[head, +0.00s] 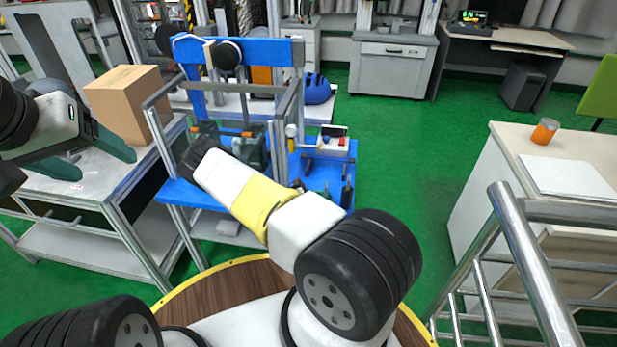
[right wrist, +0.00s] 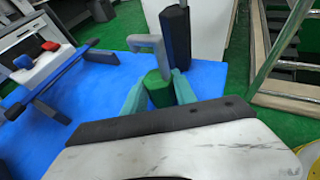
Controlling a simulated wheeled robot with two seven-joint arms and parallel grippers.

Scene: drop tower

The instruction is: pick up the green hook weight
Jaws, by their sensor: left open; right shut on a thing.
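The green hook weight (right wrist: 158,92) shows in the right wrist view, a green body with a grey hook (right wrist: 148,43) on top. My right gripper (right wrist: 157,82) is shut on its body, one teal finger on each side. Its lower end is hidden, so I cannot tell whether it touches the blue surface (right wrist: 85,85). In the head view I cannot make out the right gripper or the weight behind my right arm. My left gripper (head: 98,157) is open and empty over the grey table at the left.
A dark hook weight (right wrist: 176,37) stands just beyond the green one. A cardboard box (head: 125,100) sits on the grey table (head: 115,182). The blue frame (head: 265,52) rises behind my right arm. Metal railings (head: 520,250) stand at the right.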

